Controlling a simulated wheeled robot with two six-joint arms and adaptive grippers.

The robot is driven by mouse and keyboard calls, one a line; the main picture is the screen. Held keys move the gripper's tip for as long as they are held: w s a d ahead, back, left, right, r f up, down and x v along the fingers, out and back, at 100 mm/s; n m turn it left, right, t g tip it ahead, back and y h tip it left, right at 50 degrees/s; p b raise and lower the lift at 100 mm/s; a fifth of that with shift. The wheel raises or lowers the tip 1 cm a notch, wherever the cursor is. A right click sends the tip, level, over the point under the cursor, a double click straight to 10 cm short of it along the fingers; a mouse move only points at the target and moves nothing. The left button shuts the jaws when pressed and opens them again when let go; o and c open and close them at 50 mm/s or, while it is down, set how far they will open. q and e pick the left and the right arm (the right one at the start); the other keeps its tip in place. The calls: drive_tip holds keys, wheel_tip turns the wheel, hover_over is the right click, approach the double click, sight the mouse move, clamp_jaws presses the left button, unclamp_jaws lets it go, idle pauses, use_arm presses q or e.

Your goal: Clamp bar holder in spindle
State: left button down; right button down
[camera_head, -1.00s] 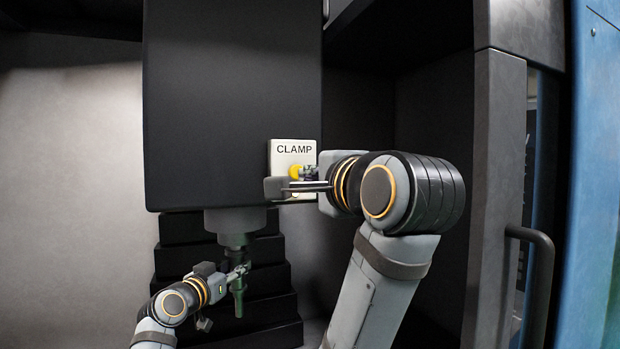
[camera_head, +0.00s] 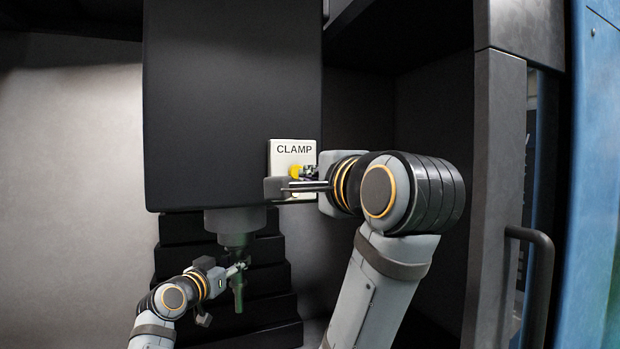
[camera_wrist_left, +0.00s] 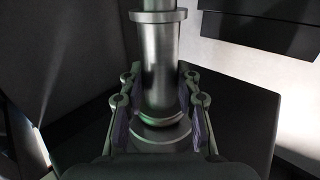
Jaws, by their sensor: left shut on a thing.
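The spindle (camera_head: 235,217) is the grey round nose under the dark machine head. The bar holder (camera_head: 238,296), a slim greenish upright piece, is directly below it and in line with it. I cannot tell whether its upper end is seated inside. My left gripper (camera_head: 242,267) is shut on the bar holder from the left. In the left wrist view the metal holder (camera_wrist_left: 160,70) stands between the fingers. The white CLAMP panel (camera_head: 276,160) has a yellow button (camera_head: 295,172), partly hidden by my right gripper (camera_head: 280,187). Its fingers lie in front of the panel; contact and opening are unclear.
The dark machine head (camera_head: 230,100) fills the upper middle. Dark stepped covers (camera_head: 275,280) stand behind the spindle. A door frame with a black handle (camera_head: 535,270) is at the right. There is free room left of the spindle before the pale wall (camera_head: 70,180).

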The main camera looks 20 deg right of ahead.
use_arm(q)
drive_tip(key=shift+r, duration=0.55)
idle(0.4)
use_arm(e)
drive_tip(key=shift+w, duration=0.1)
drive_tip(key=shift+w, duration=1.2)
use_arm(q)
drive_tip(key=shift+r, duration=0.15)
use_arm(e)
drive_tip(key=shift+w, duration=0.55)
drive_tip(key=shift+s, duration=0.1)
approach(297, 174)
drive_tip(key=shift+w, duration=0.8)
